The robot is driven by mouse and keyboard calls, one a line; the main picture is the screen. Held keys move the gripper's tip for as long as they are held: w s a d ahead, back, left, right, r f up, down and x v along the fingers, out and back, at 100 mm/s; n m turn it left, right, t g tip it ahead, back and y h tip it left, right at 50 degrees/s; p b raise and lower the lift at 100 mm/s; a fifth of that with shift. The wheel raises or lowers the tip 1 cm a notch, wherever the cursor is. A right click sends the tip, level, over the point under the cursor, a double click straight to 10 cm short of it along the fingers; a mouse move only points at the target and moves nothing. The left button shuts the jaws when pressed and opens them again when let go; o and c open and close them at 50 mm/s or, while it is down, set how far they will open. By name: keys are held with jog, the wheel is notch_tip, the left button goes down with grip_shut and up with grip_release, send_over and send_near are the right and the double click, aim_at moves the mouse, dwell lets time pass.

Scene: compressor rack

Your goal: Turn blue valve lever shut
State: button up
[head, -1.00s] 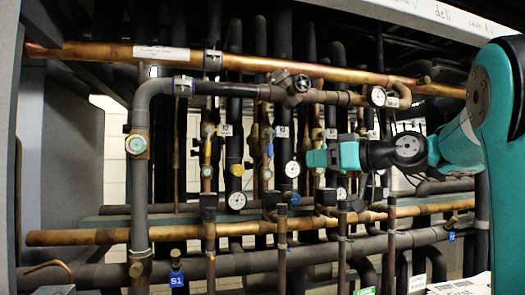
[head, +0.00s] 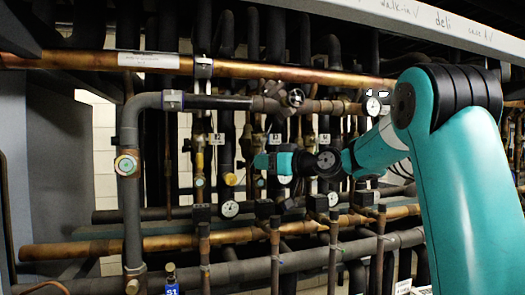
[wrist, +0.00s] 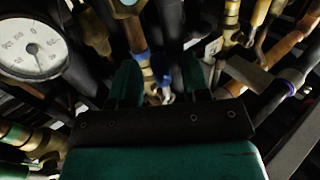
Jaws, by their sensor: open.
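In the wrist view, a small blue piece (wrist: 166,82), which looks like the blue valve lever, shows between the fingertips of my gripper (wrist: 160,76). A blue band (wrist: 141,54) sits on a brass fitting just above it. The fingers stand apart on either side. I cannot tell whether either finger touches the lever. In the head view, my teal gripper (head: 262,163) reaches left across the pipes and hides most of the valve. A small blue bit (head: 261,182) shows just below it.
A white dial gauge (wrist: 32,48) is close on the left in the wrist view. A copper pipe (head: 230,72) and a handwheel valve (head: 295,97) lie above the gripper. A lower copper pipe (head: 110,247) crosses below. Vertical pipes crowd both sides.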

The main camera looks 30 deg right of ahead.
jog(key=shift+x, duration=0.85)
grip_shut()
